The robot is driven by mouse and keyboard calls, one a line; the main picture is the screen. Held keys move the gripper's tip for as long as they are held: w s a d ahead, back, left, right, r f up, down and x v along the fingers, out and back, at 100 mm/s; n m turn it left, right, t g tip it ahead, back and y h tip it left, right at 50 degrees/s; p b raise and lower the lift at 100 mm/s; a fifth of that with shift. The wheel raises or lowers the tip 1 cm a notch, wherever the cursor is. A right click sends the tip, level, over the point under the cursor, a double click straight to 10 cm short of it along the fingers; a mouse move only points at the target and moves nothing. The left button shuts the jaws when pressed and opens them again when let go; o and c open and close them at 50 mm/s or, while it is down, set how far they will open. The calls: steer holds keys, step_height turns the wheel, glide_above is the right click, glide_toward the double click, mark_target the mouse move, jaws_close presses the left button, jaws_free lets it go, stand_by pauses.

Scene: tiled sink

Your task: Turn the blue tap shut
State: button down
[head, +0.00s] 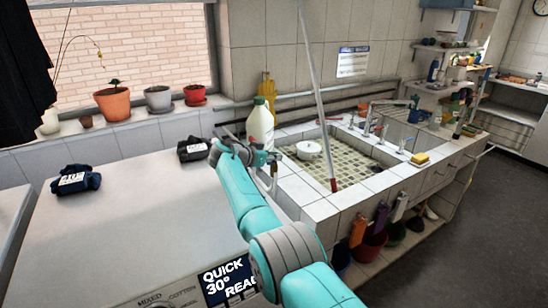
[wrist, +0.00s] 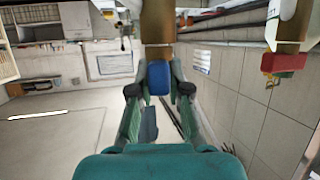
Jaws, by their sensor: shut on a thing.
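The blue tap (wrist: 158,77) shows in the wrist view as a blue handle on the end of a brown pipe (wrist: 157,25). My gripper (wrist: 158,88) is shut on it, with one fingertip against each side of the handle. I cannot make out the blue handle there. How far the tap is turned cannot be told.
A red tap (wrist: 284,63) on a second brown pipe is to the right in the wrist view. A white pot (head: 308,150) stands in the sink, and a long pole (head: 318,85) leans into it. Dark packs (head: 75,180) lie on the white top at left, which is otherwise mostly clear.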

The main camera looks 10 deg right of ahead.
steer(key=shift+f, duration=0.15)
steer(key=c, duration=1.1)
jaws_free()
steer(key=shift+a, duration=0.1)
steer(key=v, duration=1.2)
